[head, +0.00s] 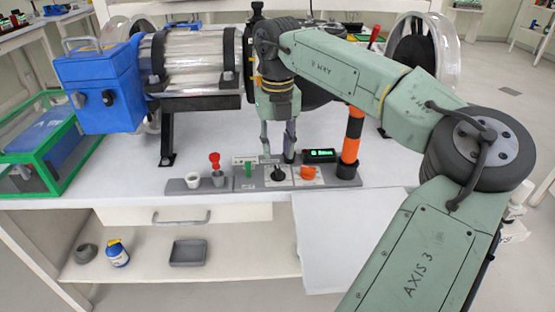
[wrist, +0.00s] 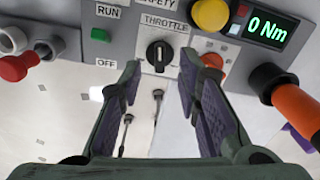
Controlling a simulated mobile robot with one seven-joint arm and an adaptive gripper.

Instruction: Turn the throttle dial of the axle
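The throttle dial (wrist: 159,53) is a black round knob with a pale pointer line on a white plate under the THROTTLE label. In the wrist view the pointer stands about upright. In the head view the dial (head: 278,174) sits on the grey control strip, just below my fingers. My gripper (head: 278,152) points down over the strip. In the wrist view my gripper (wrist: 161,64) has its two purple-padded fingers apart, one on each side of the dial's lower part, with nothing between the pads. I cannot tell whether a finger touches the dial.
An orange and black post (head: 352,140) stands right. An orange knob (head: 309,172) is beside the dial.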

